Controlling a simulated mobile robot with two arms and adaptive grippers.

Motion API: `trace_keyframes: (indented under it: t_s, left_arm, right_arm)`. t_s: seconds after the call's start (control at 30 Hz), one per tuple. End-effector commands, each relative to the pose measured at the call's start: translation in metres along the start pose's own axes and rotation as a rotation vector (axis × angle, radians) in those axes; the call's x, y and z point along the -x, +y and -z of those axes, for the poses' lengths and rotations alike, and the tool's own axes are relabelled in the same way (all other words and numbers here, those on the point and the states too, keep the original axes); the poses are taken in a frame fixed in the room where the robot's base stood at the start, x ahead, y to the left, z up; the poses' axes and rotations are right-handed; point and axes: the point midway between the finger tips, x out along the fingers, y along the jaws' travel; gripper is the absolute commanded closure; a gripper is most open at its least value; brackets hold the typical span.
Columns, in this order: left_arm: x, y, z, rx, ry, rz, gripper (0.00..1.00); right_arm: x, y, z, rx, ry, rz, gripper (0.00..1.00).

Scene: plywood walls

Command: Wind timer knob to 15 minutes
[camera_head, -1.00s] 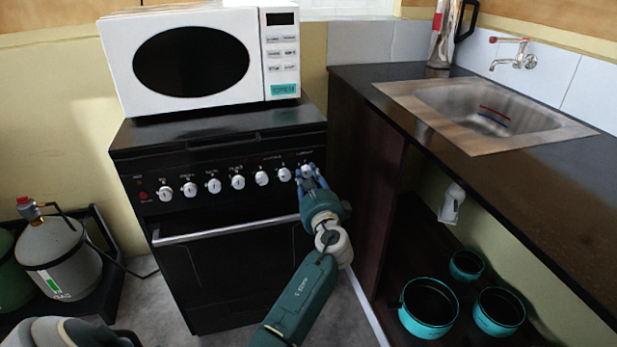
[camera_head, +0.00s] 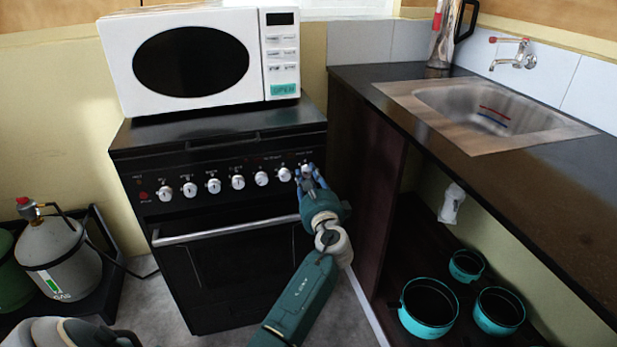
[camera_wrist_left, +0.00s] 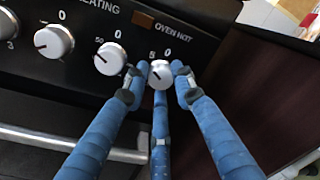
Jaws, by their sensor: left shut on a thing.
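The timer knob (camera_head: 306,169) is the rightmost white knob on the front panel of the black stove (camera_head: 230,225). It also shows in the left wrist view (camera_wrist_left: 160,72), with "0" and "5" printed above it on the panel. My left gripper (camera_head: 309,178) reaches the knob from the front. In the wrist view, its blue fingers (camera_wrist_left: 158,86) close around the knob from the left, right and below. The exact angle of the knob's pointer is hard to read. My right gripper is not in view.
More white knobs (camera_head: 238,182) line the panel to the left, above the oven handle (camera_head: 225,231). A white microwave (camera_head: 200,60) stands on the stove. A dark cabinet side (camera_head: 360,180) is close on the right, with teal pots (camera_head: 430,308) on its low shelf.

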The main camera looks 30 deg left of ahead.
Motion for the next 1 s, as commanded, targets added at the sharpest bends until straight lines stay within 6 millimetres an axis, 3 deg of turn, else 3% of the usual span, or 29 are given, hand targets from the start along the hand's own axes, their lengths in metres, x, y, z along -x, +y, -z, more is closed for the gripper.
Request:
trace_keyframes:
  t_s: [0.27,0.3,0.33,0.67,0.77,1.0]
  left_arm:
    - [0.000,0.002,-0.001,-0.001,-0.003,-0.004,1.00]
    - [0.000,0.002,-0.001,-0.001,-0.003,-0.004,0.69]
    - [0.000,0.002,-0.001,-0.001,-0.003,-0.004,0.67]
    - [0.003,0.001,0.000,0.000,-0.001,-0.001,0.67]
    - [0.013,0.001,0.001,-0.001,0.001,0.000,0.67]
    - [0.063,0.002,0.000,0.002,0.002,-0.003,0.67]
  right_arm:
    - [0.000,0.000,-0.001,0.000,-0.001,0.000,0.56]
    - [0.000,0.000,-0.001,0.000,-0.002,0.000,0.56]
    - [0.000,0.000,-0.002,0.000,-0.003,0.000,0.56]
    - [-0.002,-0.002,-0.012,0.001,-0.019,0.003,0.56]
    - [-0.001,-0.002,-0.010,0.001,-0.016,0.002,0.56]
    - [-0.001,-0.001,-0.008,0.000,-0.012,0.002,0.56]
